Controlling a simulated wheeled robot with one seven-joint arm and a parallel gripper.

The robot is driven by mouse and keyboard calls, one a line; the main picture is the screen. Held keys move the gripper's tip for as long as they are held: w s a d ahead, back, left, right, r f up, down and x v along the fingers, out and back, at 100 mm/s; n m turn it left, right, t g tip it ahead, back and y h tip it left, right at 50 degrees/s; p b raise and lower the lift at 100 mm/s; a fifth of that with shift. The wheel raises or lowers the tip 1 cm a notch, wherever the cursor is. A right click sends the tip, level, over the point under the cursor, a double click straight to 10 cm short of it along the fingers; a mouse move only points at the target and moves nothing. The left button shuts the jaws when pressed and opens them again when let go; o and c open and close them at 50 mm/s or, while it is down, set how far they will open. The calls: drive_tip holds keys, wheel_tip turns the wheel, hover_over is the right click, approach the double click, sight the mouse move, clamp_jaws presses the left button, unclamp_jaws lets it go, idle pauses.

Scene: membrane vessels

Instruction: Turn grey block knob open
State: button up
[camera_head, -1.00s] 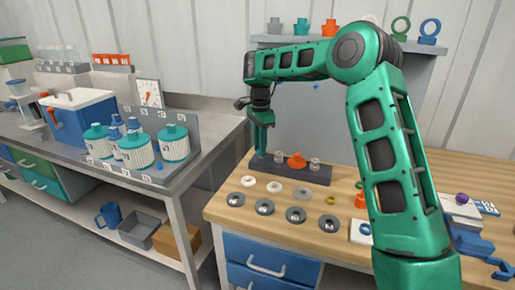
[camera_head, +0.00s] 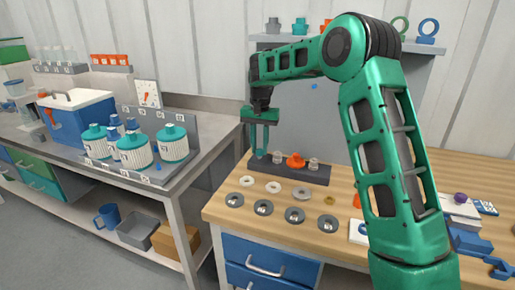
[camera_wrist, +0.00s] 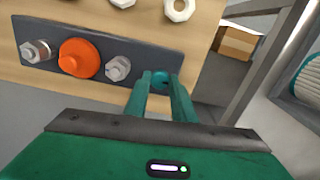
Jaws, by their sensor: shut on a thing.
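A long dark grey block (camera_head: 316,175) lies at the back left of the wooden bench. A teal knob (camera_wrist: 160,77) sits at one end of it, seen between my fingers in the wrist view. My gripper (camera_wrist: 162,86) points down and is shut on this knob. In the head view my gripper (camera_head: 260,153) stands at the block's left end and mostly hides the knob. The block also carries an orange knob (camera_wrist: 79,58) and metal fittings (camera_wrist: 117,68) on either side of it. The exact angle of the teal knob is hard to tell.
Several pale and dark rings (camera_head: 264,207) lie on the bench in front of the block. A steel counter (camera_head: 205,150) with white, teal-lidded vessels (camera_head: 135,151) stands to the left. A wall shelf (camera_head: 300,40) holds coloured parts above. Blue parts (camera_head: 470,242) lie at the right.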

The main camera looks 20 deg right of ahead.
sight(259, 150)
drive_tip(key=shift+w+a+r+n, duration=0.1)
drive_tip(key=shift+a+n, duration=0.15)
drive_tip(key=shift+n, duration=0.35)
drive_tip(key=o, duration=1.1)
drive_tip(key=shift+c, duration=0.2)
drive_tip(key=shift+d, duration=0.1)
wheel_tip(259, 150, up, 10)
drive_tip(key=shift+r, duration=0.25)
